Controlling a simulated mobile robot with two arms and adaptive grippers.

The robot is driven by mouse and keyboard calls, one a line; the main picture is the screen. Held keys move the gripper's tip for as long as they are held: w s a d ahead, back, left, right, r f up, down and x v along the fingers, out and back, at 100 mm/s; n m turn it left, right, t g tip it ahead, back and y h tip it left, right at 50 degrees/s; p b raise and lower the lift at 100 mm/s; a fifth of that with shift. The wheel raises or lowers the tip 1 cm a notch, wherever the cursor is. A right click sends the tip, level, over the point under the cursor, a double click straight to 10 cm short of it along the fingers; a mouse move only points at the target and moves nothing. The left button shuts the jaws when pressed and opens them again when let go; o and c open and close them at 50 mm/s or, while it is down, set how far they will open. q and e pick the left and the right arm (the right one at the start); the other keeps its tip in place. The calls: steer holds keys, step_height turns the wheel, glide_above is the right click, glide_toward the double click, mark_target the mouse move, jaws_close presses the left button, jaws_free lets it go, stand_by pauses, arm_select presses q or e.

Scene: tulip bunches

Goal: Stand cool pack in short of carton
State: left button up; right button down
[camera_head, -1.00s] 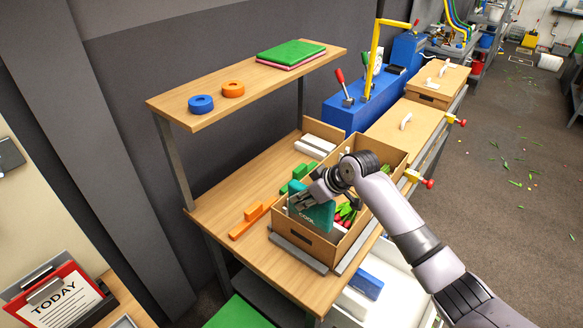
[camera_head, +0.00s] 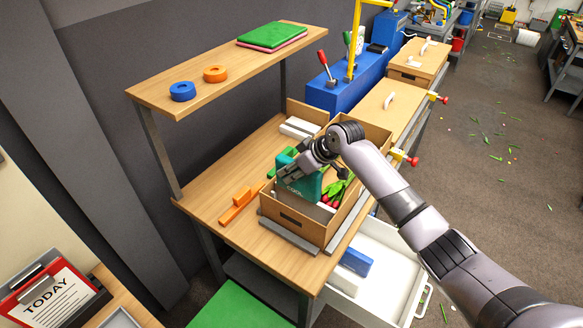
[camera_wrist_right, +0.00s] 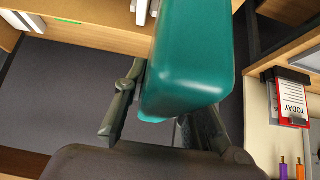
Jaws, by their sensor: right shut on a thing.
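The teal cool pack (camera_head: 303,188), lettered COOL, is held upright, a little tilted, at the near left end of the open brown carton (camera_head: 292,224). My right gripper (camera_head: 290,172) is shut on its upper part. In the right wrist view the pack (camera_wrist_right: 190,60) sits between the fingers (camera_wrist_right: 160,115). I cannot tell whether its lower edge touches the carton floor. Red tulips with green leaves (camera_head: 335,190) lie in the carton to the right of the pack. My left gripper is not in view.
Orange blocks (camera_head: 238,204) lie left of the carton, with bare bench around them. Green blocks (camera_head: 285,158) and white blocks (camera_head: 298,128) are behind it. A shelf (camera_head: 225,65) overhangs the back of the bench. An open white drawer (camera_head: 385,285) holds a blue block (camera_head: 356,262).

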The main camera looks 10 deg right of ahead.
mark_target(321, 182)
steer(key=shift+f+b, duration=1.95)
steer(key=shift+f, duration=1.55)
steer(key=shift+f+b, duration=1.3)
steer(key=shift+f, duration=0.75)
steer(key=shift+r, duration=0.15)
steer(key=c, duration=1.3)
jaws_free()
steer(key=shift+o, duration=0.3)
steer(key=shift+s+f, duration=0.1)
steer(key=shift+f, duration=0.15)
steer(key=v, duration=1.2)
steer(key=shift+d+r, duration=0.1)
steer(key=shift+r, duration=0.1)
